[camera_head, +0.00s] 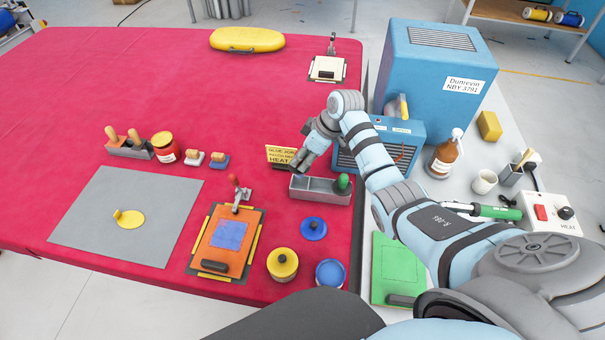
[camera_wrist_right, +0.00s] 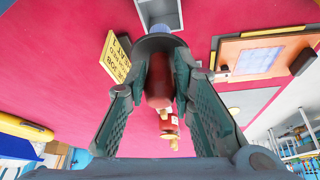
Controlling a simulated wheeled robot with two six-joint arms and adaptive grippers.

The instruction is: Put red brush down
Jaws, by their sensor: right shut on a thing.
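My right gripper (camera_head: 300,163) hangs above the red cloth of the table, just left of and above the grey two-part holder (camera_head: 305,189). In the wrist view the gripper (camera_wrist_right: 158,88) is shut on the red brush (camera_wrist_right: 158,82), its red handle between the two fingers. A dark collar and a bluish end show beyond the fingertips, toward the grey holder (camera_wrist_right: 158,12). In the head view the brush is mostly hidden by the gripper. A green-topped thing (camera_head: 343,183) stands in the holder's right part. The left gripper is not in view.
A yellow sign (camera_head: 281,155) stands close left of the gripper. A blue lid (camera_head: 313,228), a yellow-lidded pot (camera_head: 282,264) and an orange clamped board (camera_head: 228,240) lie in front. A blue heater box (camera_head: 405,135) stands to the right. Bare red cloth lies behind.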

